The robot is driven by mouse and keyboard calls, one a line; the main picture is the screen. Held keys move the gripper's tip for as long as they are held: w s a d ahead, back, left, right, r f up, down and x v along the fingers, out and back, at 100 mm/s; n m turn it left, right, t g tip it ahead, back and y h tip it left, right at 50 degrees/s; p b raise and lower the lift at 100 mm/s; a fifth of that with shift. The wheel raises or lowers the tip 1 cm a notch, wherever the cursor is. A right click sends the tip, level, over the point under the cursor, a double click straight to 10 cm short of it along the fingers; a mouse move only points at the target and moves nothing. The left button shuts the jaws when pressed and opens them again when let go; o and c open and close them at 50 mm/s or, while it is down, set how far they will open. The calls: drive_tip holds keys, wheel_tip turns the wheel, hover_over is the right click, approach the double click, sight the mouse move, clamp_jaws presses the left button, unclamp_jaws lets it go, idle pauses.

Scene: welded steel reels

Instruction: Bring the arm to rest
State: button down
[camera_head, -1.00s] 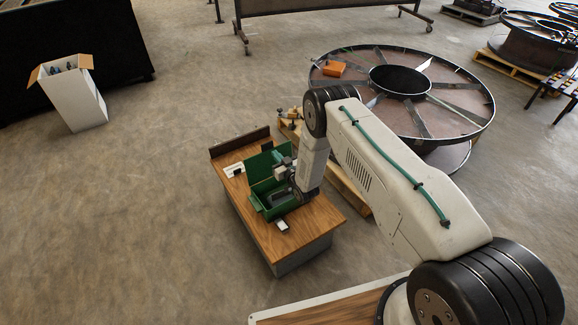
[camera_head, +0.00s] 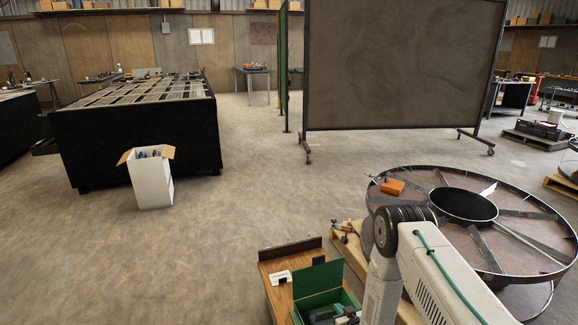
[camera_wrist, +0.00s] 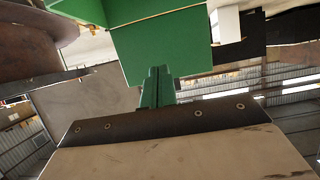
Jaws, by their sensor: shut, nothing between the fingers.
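My arm (camera_head: 430,270) stands at the lower right of the head view, bent at its black elbow joint, its forearm hanging down beside a green toolbox (camera_head: 318,300) with its lid up. My gripper is not clear in the head view, where the lower frame edge cuts off the scene. In the wrist view my gripper (camera_wrist: 158,76) shows as narrow green fingers, shut and empty, in front of a green panel. That picture is upside down, with the roof low in the frame.
The toolbox sits on a small wooden-topped bench (camera_head: 273,262). A large steel reel (camera_head: 520,262) on a pallet lies close to the arm at right. A white carton (camera_head: 153,185) stands at left before a black table (camera_head: 140,145). The floor between is clear.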

drive_tip(key=s+d+r+m+g+h, duration=0.15)
drive_tip(key=s+r+g, duration=0.35)
drive_tip(key=r, duration=0.5)
drive_tip(key=s+d+r+g+h, duration=0.2)
drive_tip(key=s+d+r+g, duration=0.15)
drive_tip(key=s+r, duration=0.5)
drive_tip(key=s+d+r+m+g+h, duration=0.15)
drive_tip(key=s+r+g, duration=0.3)
drive_tip(key=r, duration=0.75)
drive_tip(key=s+r+t+y, duration=0.1)
drive_tip(key=s+r, duration=2.4)
drive_tip(key=r, duration=0.2)
drive_tip(key=shift+s+d, duration=0.15)
drive_tip(key=shift+s, duration=0.25)
